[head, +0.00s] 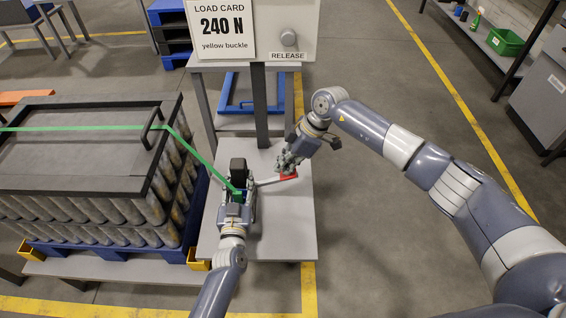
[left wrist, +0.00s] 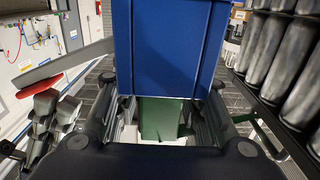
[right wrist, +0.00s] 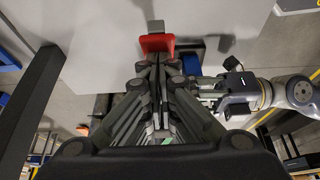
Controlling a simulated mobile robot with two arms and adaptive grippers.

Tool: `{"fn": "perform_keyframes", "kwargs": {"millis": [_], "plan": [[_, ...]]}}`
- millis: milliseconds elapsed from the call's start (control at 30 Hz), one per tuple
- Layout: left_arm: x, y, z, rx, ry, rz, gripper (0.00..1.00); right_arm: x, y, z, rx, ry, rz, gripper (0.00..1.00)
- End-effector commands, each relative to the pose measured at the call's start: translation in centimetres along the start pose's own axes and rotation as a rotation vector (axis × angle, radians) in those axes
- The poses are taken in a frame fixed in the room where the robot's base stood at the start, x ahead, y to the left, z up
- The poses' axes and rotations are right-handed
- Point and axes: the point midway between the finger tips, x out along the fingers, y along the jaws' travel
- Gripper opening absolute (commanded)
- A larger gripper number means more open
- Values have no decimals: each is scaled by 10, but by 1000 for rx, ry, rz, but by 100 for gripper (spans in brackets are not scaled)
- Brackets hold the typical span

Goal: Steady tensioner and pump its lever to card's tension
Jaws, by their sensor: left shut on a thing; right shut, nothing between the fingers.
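The tensioner (head: 238,172) stands on the grey table (head: 290,225), with the green strap (head: 190,145) running down to it. My left gripper (head: 236,200) is shut on the tensioner; in the left wrist view a blue body (left wrist: 165,45) and a green part (left wrist: 160,118) show between its fingers. The lever (head: 268,181) extends right from the tensioner and ends in a red grip (head: 289,176). My right gripper (head: 285,165) is shut and empty at the red grip, which shows just past its fingertips in the right wrist view (right wrist: 157,43). Whether they touch is unclear.
The strapped can stack (head: 90,190) stands left of the table. The table's front right is clear.

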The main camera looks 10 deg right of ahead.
Motion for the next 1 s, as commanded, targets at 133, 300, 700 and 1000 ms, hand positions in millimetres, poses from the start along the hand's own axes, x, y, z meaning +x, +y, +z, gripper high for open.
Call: {"fn": "perform_keyframes", "kwargs": {"millis": [133, 300, 700, 1000], "plan": [[0, -1, 0, -1, 0, -1, 0, 10, -1, 22, 10, 124, -4, 0], [0, -1, 0, -2, 0, -1, 0, 20, 0, 38, 7, 199, 3, 0], [0, -1, 0, -4, 1, -2, 0, 26, 0, 46, 4, 193, 3, 0], [0, -1, 0, -5, 2, -3, 0, 2, 1, 32, -2, 196, 6, 0]]}}
